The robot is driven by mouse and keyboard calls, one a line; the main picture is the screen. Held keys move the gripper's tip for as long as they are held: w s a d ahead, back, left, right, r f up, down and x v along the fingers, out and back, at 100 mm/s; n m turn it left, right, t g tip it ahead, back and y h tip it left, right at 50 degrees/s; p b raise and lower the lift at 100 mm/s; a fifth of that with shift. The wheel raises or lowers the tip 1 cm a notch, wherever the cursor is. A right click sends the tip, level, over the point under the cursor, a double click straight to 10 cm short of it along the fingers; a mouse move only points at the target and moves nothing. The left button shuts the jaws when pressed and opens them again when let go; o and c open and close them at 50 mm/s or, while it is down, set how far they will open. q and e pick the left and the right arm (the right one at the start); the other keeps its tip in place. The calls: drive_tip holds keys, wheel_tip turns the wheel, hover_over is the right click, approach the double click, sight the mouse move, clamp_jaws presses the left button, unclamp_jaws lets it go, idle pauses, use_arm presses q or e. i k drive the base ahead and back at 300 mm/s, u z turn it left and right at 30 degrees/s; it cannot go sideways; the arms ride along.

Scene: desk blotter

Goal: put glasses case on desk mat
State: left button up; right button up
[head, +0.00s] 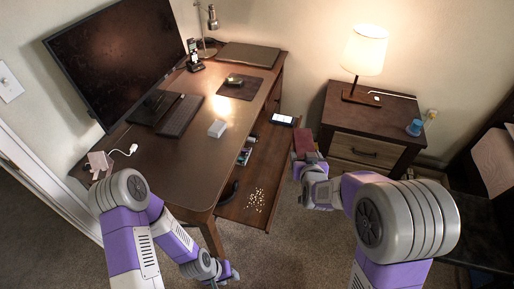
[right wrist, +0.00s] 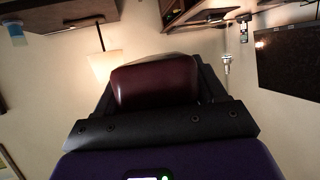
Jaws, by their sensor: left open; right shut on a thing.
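The glasses case is dark red (head: 304,141) and is held in my right gripper (head: 308,158), to the right of the desk. The right wrist view shows the case (right wrist: 155,82) between the two dark fingers of that gripper (right wrist: 155,90). The held case is apart from the mat. My left gripper (head: 234,274) is low in front of the desk, away from both; it is open and empty.
A nightstand (head: 360,125) with a lit lamp stands right. A lower shelf (head: 270,165) holds a phone (head: 283,119).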

sight(192, 171)
drive_tip(key=k, duration=0.55)
drive_tip(key=u, duration=0.4)
drive_tip(key=i, duration=1.05)
drive_tip(key=u, duration=0.75)
